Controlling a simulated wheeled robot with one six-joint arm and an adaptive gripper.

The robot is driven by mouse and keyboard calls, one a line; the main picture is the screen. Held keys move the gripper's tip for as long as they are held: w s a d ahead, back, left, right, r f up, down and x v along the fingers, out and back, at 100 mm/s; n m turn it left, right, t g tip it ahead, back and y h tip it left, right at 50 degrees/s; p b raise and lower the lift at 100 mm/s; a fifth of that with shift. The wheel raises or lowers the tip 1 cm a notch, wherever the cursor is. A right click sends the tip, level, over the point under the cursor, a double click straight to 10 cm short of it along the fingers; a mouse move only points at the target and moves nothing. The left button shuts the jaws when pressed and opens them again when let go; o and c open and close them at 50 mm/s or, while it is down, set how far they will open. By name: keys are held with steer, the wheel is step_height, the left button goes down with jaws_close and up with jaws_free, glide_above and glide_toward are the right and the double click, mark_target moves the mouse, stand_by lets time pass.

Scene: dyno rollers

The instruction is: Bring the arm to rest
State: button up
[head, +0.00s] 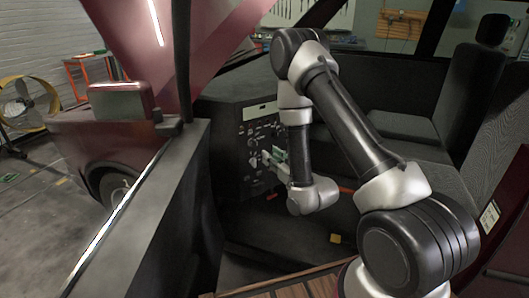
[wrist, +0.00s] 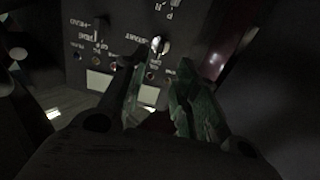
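My arm reaches into the vehicle cabin in the head view. My gripper (head: 270,158) is at its far end, close to the dark control panel (head: 257,128) under the windscreen. In the wrist view the two greenish fingers of my gripper (wrist: 168,72) stand apart with a gap between them, and I see nothing held in it. A light-coloured knob (wrist: 158,45) on the panel shows just beyond the fingertips. I cannot tell whether a finger touches it.
Seats (head: 408,112) fill the cabin's right and back. A yellow block (head: 336,238) shows low in the cabin. A fan (head: 28,103) and an orange stand (head: 90,72) are outside, with bare floor (head: 40,215) nearby.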

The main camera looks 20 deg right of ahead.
steer(key=shift+s+d, duration=0.2)
steer(key=shift+s, duration=0.4)
